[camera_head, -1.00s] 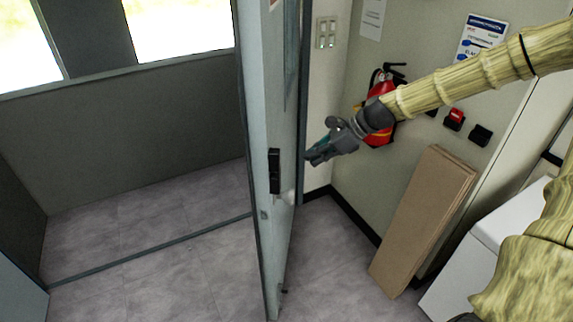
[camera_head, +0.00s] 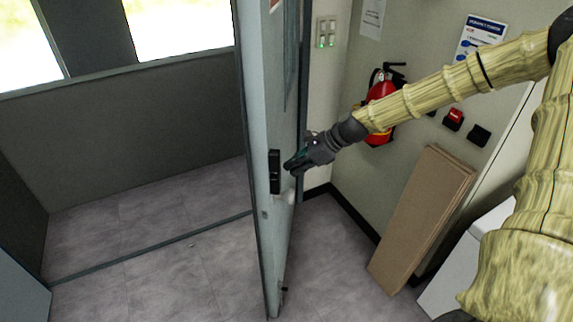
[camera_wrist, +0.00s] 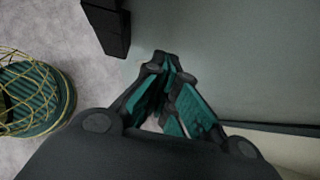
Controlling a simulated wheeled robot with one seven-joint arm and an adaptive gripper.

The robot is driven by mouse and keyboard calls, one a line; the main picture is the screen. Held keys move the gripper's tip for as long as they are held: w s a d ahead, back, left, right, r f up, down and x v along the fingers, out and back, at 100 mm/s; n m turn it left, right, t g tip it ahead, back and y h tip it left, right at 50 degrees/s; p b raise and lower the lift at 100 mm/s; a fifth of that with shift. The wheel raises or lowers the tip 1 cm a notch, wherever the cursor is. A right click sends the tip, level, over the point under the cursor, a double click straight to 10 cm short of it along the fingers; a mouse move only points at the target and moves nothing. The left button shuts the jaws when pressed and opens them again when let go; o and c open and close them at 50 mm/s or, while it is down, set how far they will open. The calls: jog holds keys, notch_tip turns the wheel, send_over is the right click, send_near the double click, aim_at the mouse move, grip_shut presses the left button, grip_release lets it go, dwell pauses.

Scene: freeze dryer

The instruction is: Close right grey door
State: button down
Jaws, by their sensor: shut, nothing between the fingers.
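The grey door (camera_head: 258,120) stands open, seen nearly edge-on in the head view, with a black handle or lock plate (camera_head: 274,172) on it. In the wrist view the gripper's teal-padded fingers (camera_wrist: 165,68) meet at the tips and hold nothing. A grey flat surface (camera_wrist: 230,60) fills the right of that view.
A red fire extinguisher (camera_head: 380,105) hangs on the wall behind my arm. Brown boards (camera_head: 425,220) lean against the wall at right, beside a white box (camera_head: 460,275). The tiled floor (camera_head: 170,270) left of the door is clear. A round, yellow-meshed object (camera_wrist: 35,95) shows in the wrist view.

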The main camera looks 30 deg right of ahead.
jog(key=shift+w+a+p, duration=0.3)
jog(key=shift+w+a, duration=0.4)
jog(key=shift+a, duration=0.35)
jog(key=shift+a, duration=0.1)
